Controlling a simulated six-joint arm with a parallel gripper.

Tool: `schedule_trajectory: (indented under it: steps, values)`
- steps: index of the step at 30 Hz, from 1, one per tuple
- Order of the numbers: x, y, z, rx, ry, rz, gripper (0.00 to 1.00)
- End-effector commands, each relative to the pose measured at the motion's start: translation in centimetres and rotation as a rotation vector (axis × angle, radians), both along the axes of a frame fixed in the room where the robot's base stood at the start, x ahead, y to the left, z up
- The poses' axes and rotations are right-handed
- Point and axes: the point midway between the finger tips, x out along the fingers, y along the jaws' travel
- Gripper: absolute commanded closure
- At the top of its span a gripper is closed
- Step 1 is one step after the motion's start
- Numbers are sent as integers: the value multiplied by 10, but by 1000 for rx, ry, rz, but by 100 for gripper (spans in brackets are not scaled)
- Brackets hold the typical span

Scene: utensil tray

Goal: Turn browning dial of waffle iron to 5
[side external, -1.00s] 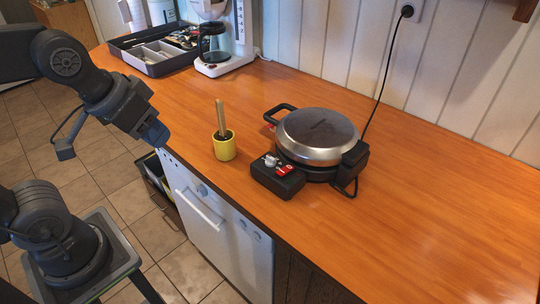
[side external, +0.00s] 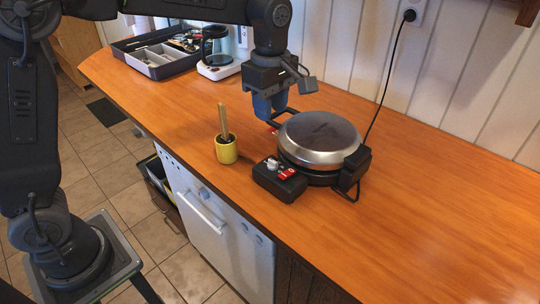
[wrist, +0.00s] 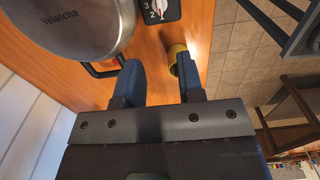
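The waffle iron (side external: 318,140) stands closed on the wooden counter, with a round silver lid and a black base. Its control box (side external: 279,181) juts out at the front left, with a pale dial (side external: 272,164) and a red part (side external: 286,174) on top. My gripper (wrist: 157,62) is open and empty. In the side view my gripper (side external: 270,110) points down above the counter, near the iron's rear handle, apart from the dial.
A yellow pot (side external: 226,150) with an upright wooden handle stands left of the control box. A cord runs from the iron to a wall outlet (side external: 411,10). The counter's right side is clear.

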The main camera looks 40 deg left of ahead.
Motion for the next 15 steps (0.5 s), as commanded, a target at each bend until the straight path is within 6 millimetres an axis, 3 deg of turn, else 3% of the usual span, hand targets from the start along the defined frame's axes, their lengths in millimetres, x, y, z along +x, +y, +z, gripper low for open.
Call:
schedule_trajectory:
  steps: [15]
  values:
    - [-1, 1, -95, 1, 4, -2, 65]
